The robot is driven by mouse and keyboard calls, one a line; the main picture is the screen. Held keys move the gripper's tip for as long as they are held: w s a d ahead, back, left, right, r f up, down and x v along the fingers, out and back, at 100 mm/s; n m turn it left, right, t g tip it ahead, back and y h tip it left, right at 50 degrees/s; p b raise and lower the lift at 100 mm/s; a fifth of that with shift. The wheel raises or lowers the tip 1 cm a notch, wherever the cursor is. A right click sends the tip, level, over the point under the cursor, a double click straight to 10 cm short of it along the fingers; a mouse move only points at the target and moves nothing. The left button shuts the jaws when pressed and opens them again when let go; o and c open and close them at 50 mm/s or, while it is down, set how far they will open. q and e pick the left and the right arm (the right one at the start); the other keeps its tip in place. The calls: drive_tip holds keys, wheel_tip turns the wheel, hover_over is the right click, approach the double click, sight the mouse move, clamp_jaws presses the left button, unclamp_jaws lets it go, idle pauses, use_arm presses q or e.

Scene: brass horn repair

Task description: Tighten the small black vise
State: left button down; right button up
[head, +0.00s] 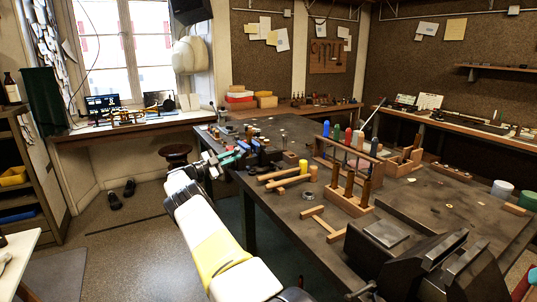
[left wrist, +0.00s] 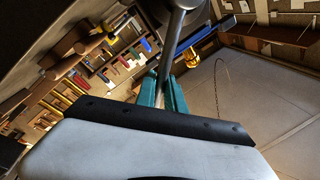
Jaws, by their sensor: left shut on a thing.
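The small black vise (head: 264,157) sits at the near left edge of the dark workbench (head: 330,225) in the head view. My left gripper (head: 230,158) reaches it from the left, with teal fingers close beside the vise. In the left wrist view the teal fingers (left wrist: 163,92) are shut on the dark bar (left wrist: 176,45) of the vise handle, which runs up between them. The fingertips partly hide the held end. How far apart the vise jaws are cannot be told. My right gripper is not in view.
Wooden mallets (head: 284,177) lie on the bench right of the small vise. A wooden rack (head: 348,195) stands farther right, and a large dark vise (head: 425,265) fills the near right corner. A stool (head: 175,152) stands behind my left arm.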

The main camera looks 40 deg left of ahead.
use_arm(q)
drive_tip(key=shift+s+f+m, duration=0.3)
drive_tip(key=shift+f, duration=0.1)
drive_tip(key=c, duration=1.4)
unclamp_jaws()
drive_tip(key=shift+s, duration=0.1)
drive_tip(key=shift+c, duration=0.2)
drive_tip(key=shift+r, duration=0.1)
drive_tip(key=v, duration=0.7)
drive_tip(key=shift+s, duration=0.25)
